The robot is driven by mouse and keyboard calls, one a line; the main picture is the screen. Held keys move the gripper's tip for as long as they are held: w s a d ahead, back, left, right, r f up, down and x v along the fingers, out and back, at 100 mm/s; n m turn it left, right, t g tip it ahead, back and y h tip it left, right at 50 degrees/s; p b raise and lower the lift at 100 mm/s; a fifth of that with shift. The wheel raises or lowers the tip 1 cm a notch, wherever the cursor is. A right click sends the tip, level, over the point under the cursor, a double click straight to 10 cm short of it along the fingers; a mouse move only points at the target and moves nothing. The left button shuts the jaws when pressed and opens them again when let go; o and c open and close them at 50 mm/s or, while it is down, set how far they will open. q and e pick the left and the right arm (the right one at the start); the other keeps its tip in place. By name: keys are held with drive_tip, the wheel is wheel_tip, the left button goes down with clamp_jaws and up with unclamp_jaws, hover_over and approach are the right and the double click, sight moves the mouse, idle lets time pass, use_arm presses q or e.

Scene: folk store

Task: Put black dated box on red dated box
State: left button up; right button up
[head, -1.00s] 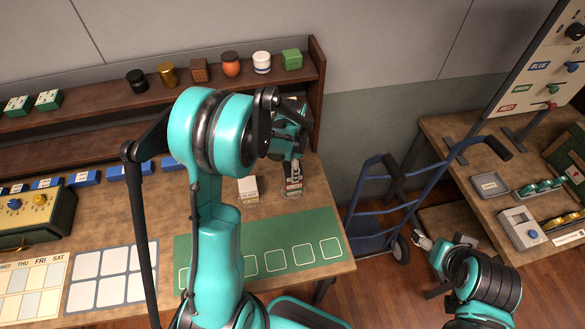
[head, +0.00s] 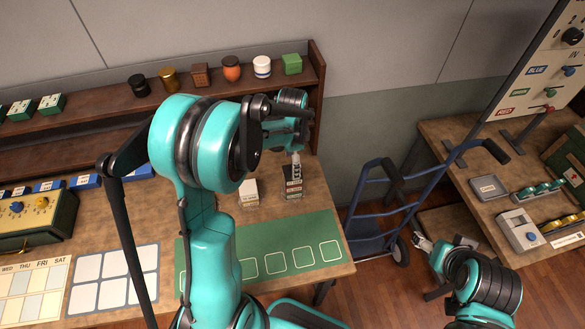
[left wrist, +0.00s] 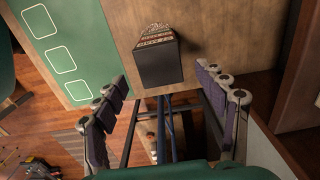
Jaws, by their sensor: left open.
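A black box (head: 293,183) with a pale printed label stands upright near the right end of the wooden table. In the left wrist view the black box (left wrist: 160,62) shows a plain dark face and an edge of lettering. My left gripper (head: 296,160) is open just above and behind this box in the head view. In the left wrist view its fingers (left wrist: 160,80) are spread on either side of the box, and I see no clear contact. I cannot make out a red dated box; my left arm hides part of the table. My right gripper (head: 424,244) hangs low over the floor.
A white box (head: 249,192) stands left of the black one. A green mat (head: 310,230) with outlined squares lies in front. A shelf (head: 200,97) with jars runs behind. A blue hand truck (head: 370,215) stands right of the table.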

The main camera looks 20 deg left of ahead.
use_arm(q)
wheel_tip(320, 180, up, 7)
drive_tip(key=s+d+r+n+t, duration=0.3)
drive_tip(key=s+n, duration=0.2)
drive_tip(key=s, duration=0.3)
drive_tip(key=s+d+r+n+t, duration=0.3)
drive_tip(key=s+d+n+t, duration=0.1)
drive_tip(key=s, duration=0.4)
drive_tip(key=shift+r+n+p, duration=0.4)
drive_tip(key=shift+n+p, duration=0.05)
drive_tip(key=shift+n, duration=0.35)
